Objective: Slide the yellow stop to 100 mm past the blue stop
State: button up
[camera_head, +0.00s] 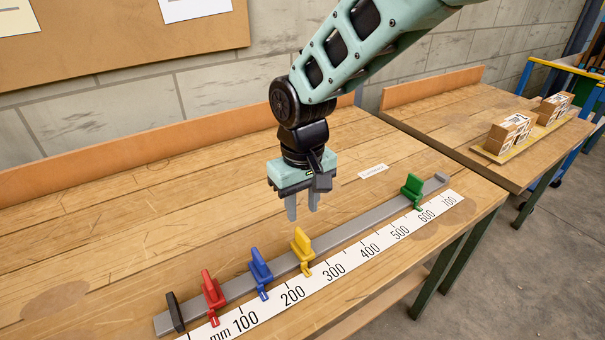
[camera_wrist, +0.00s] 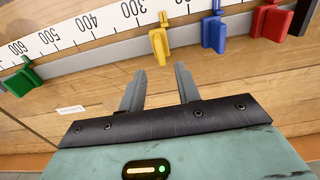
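The yellow stop (camera_head: 302,248) stands upright on the grey rail (camera_head: 345,233), its pointer between the 200 and 300 labels. The blue stop (camera_head: 260,270) is to its left, its pointer between the 100 and 200 labels. In the wrist view the yellow stop (camera_wrist: 159,42) is just beyond my fingertips, with the blue stop (camera_wrist: 213,33) to its right. My gripper (camera_head: 303,212) is open and empty, pointing down, above and apart from the yellow stop; its two spread fingers show in the wrist view (camera_wrist: 160,72). The exact pointer readings are too small to tell.
The red stop (camera_head: 212,292) is left of blue, beside a dark end block (camera_head: 175,312). The green stop (camera_head: 412,190) is far right, near the 600 label. The rail between yellow and green is clear. The white scale (camera_head: 350,262) runs along its front. Boxes (camera_head: 510,131) stand on another bench.

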notch_tip(320, 180, up, 8)
jog(key=shift+f, duration=0.1)
dwell(0.4)
jog(key=s+d+f, duration=0.1)
jog(key=s+d, duration=0.7)
jog(key=s, duration=0.2)
jog(key=s+d+f, duration=0.1)
jog(key=s+d, duration=0.7)
jog(key=s, duration=0.3)
jog(key=shift+n+y, duration=0.3)
jog(key=shift+n, duration=0.1)
